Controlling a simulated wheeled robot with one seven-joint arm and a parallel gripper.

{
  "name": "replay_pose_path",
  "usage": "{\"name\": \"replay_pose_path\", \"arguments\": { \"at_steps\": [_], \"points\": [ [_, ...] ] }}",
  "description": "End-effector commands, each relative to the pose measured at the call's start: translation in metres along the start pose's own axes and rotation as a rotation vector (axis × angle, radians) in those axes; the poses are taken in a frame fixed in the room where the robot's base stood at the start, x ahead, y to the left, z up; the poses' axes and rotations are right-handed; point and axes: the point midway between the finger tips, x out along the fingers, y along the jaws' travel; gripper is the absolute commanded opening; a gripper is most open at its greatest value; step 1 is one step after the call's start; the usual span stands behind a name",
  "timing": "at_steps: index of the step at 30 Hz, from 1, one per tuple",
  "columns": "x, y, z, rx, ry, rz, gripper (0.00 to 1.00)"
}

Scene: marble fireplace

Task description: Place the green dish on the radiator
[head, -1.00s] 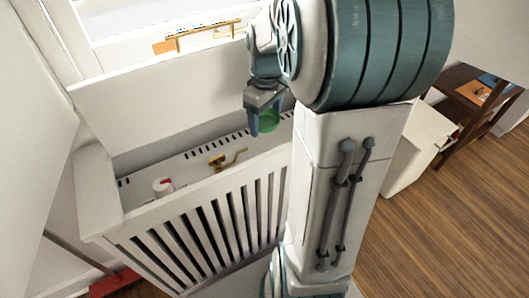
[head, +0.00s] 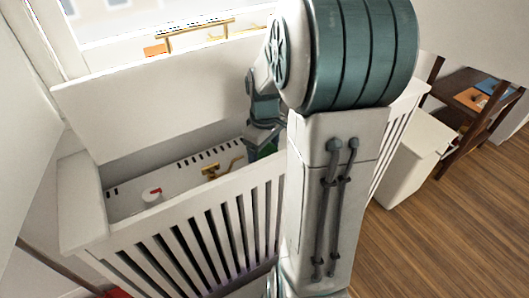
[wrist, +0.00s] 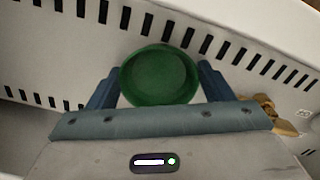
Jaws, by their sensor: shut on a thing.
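The green dish (wrist: 158,76) is round and sits between the two blue fingers of my gripper (wrist: 160,82) in the wrist view. My gripper is shut on it. In the head view my gripper (head: 259,150) hangs low over the right part of the radiator (head: 185,180). Only a sliver of the dish (head: 267,146) shows there, the rest hidden by my gripper and arm. The radiator has a pale top with rows of dark slots, inside a white slatted cover. The wrist view shows the slotted top (wrist: 60,60) below the dish; I cannot tell whether they touch.
A brass-coloured object (head: 222,168) lies on the radiator just left of my gripper. A white knob with a red mark (head: 152,194) is farther left. The slatted cover (head: 200,235) rises in front, and a white panel (head: 160,95) stands behind. Radiator top between knob and brass object is clear.

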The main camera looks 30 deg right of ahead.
Motion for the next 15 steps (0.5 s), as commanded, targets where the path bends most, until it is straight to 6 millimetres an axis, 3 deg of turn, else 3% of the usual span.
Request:
{"name": "replay_pose_path", "arguments": {
  "at_steps": [7, 8, 9, 10, 15],
  "points": [
    [0.0035, -0.0004, -0.0003, -0.001, 0.000, 0.000, 0.47],
    [0.0030, -0.0004, -0.0002, -0.001, 0.000, 0.000, 0.80],
    [0.0026, -0.0004, -0.0002, 0.000, 0.000, 0.000, 0.91],
    [0.0026, -0.0004, -0.0002, 0.000, 0.000, 0.000, 0.96],
    [0.0025, -0.0004, -0.0002, 0.000, 0.000, -0.001, 0.96]
  ]
}}
